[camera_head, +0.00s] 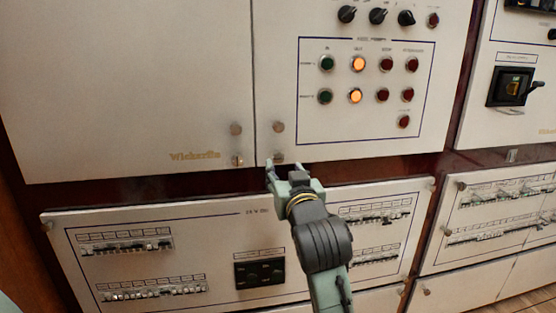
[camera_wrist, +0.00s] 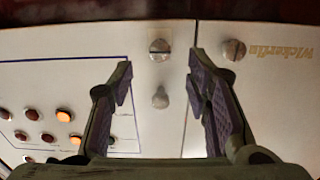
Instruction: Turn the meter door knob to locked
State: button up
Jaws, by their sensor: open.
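Two slotted metal knobs sit side by side at the lower corners of two cabinet doors: one on the left blank door (camera_head: 237,160) and one on the right lamp door (camera_head: 279,158). In the wrist view, which is upside down, the lamp-door knob (camera_wrist: 160,49) has a slot lying roughly level; the blank-door knob (camera_wrist: 233,50) has a more upright slot. Which is the meter door knob, I cannot tell from labels. My gripper (camera_head: 287,168) is open and empty at the lamp door's lower edge. In the wrist view its fingertips (camera_wrist: 160,72) lie either side of the lamp-door knob, apparently not touching it.
Plain round knobs (camera_head: 235,128) (camera_head: 278,127) sit above the slotted ones. The lamp door carries rotary switches (camera_head: 378,16) and lit orange lamps (camera_head: 358,63). Below, a breaker panel (camera_head: 200,240) stands close under my gripper. A black handle switch (camera_head: 512,86) is at right.

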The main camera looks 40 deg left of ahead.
aim_at(279, 158)
jog(key=p+x, duration=0.1)
jog(key=x, duration=0.6)
jog(key=shift+w+a, duration=0.25)
jog(key=shift+a, duration=0.05)
grip_shut()
